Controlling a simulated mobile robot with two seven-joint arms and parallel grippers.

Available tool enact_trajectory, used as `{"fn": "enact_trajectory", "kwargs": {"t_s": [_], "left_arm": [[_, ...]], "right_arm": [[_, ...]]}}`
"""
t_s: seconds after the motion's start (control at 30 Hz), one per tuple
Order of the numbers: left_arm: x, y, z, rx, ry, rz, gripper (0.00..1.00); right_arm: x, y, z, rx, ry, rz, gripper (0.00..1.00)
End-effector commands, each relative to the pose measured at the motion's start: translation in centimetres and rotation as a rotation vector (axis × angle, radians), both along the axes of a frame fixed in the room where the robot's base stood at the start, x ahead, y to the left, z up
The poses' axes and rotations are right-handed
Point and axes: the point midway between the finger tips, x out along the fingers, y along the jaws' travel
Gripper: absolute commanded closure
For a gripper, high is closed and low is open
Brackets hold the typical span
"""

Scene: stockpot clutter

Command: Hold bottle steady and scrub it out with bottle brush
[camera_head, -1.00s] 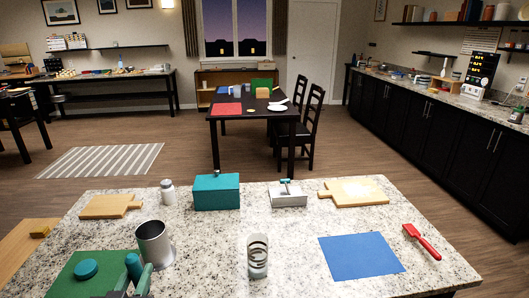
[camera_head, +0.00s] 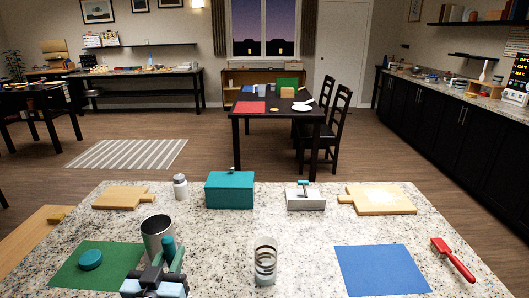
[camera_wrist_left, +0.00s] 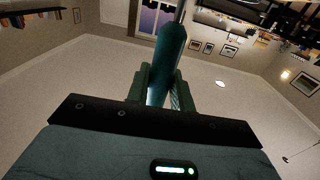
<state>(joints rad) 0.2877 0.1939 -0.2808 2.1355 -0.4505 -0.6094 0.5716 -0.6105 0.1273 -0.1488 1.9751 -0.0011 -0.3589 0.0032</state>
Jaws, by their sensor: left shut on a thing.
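The bottle (camera_head: 265,262) is a clear upright vessel with dark rings, standing near the front middle of the counter. My left gripper (camera_head: 163,262) is shut on the teal handle of the brush (camera_head: 169,246), at the counter's front left and left of the bottle. In the left wrist view the brush handle (camera_wrist_left: 169,48) stands between the fingers (camera_wrist_left: 163,88), with a thin metal rod beyond it. The brush's bristles cannot be made out. My right gripper is not in view, and nothing grips the bottle.
A grey metal cup (camera_head: 156,228) stands just behind the brush. A teal disc (camera_head: 91,259) lies on a green mat (camera_head: 70,274). A blue mat (camera_head: 380,271) and red brush (camera_head: 453,259) lie right. A teal box (camera_head: 230,190) and boards stand behind. The counter around the bottle is clear.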

Motion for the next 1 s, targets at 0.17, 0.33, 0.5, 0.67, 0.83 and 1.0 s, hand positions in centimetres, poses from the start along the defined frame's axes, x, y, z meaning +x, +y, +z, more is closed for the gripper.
{"fn": "enact_trajectory", "kwargs": {"t_s": [0.17,0.33,0.5,0.67,0.83,1.0], "left_arm": [[5.3,-1.8,-1.9,-0.003,0.006,-0.059,1.0],[9.5,-4.0,-0.9,-0.002,0.002,-0.141,1.0],[12.9,-6.7,1.4,-0.002,-0.001,-0.243,1.0],[15.1,-9.6,4.5,-0.001,-0.003,-0.356,1.0],[16.3,-12.8,8.7,0.0,-0.003,-0.485,1.0],[16.3,-15.9,13.1,0.0,-0.005,-0.612,1.0]], "right_arm": [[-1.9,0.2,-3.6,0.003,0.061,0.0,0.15],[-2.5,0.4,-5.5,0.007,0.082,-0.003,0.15],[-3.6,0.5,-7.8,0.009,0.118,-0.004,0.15],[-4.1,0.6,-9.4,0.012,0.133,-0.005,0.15],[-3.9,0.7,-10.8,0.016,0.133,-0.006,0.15],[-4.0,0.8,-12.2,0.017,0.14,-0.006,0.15]]}}
